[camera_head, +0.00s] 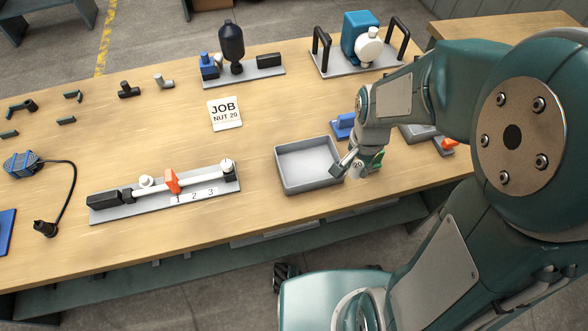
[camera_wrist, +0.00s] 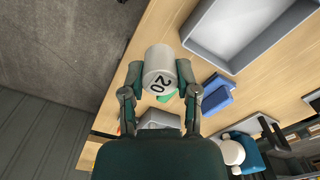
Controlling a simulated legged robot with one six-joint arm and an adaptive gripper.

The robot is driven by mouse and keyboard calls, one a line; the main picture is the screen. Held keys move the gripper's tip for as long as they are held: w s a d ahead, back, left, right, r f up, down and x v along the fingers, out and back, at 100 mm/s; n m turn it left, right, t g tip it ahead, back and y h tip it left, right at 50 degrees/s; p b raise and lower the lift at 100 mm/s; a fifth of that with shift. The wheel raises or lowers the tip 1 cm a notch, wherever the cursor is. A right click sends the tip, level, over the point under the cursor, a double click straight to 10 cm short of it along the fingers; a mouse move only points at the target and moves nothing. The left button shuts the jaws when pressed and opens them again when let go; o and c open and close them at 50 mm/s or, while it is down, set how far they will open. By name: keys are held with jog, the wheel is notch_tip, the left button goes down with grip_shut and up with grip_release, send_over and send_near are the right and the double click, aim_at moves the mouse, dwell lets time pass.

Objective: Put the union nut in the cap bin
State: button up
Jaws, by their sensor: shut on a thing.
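My gripper (camera_head: 357,160) is shut on the union nut (camera_wrist: 160,62), a light grey cylinder marked 20. The wrist view shows one finger on each side of it. In the head view the nut (camera_head: 358,164) is small and partly covered by the fingers. An open, empty grey bin (camera_head: 308,160), which looks like the cap bin, stands on the bench just left of my gripper. It also shows at the upper right of the wrist view (camera_wrist: 238,25). The nut is beside the bin's right wall, not over its floor; its height above the bench is hard to tell.
A blue block (camera_head: 343,125) stands behind the bin, and a green thing (camera_head: 377,159) is beside my gripper. A skid marked 1 2 3 (camera_head: 200,193) with an orange lever is to the left. A card (camera_head: 225,113) reads JOB NUT 20. The bench is clear between card and bin.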

jog(key=w+f, duration=0.2)
send_over(309, 168)
jog(key=f, duration=0.6)
jog(key=shift+s+f, duration=0.35)
jog(key=shift+f, duration=0.05)
jog(key=shift+w+d+f, duration=0.25)
jog(key=shift+d+f, duration=0.05)
jog(key=shift+f, duration=0.05)
jog(key=f, duration=0.3)
jog(key=shift+w+a+f, duration=0.1)
jog(key=shift+a+f, duration=0.05)
jog(key=shift+a, duration=0.2)
jog(key=shift+a+f, duration=0.1)
jog(key=shift+a, duration=0.2)
jog(key=shift+d+f, duration=0.1)
jog(key=shift+d, duration=0.05)
jog(key=o, duration=0.9)
jog(key=shift+d, duration=0.25)
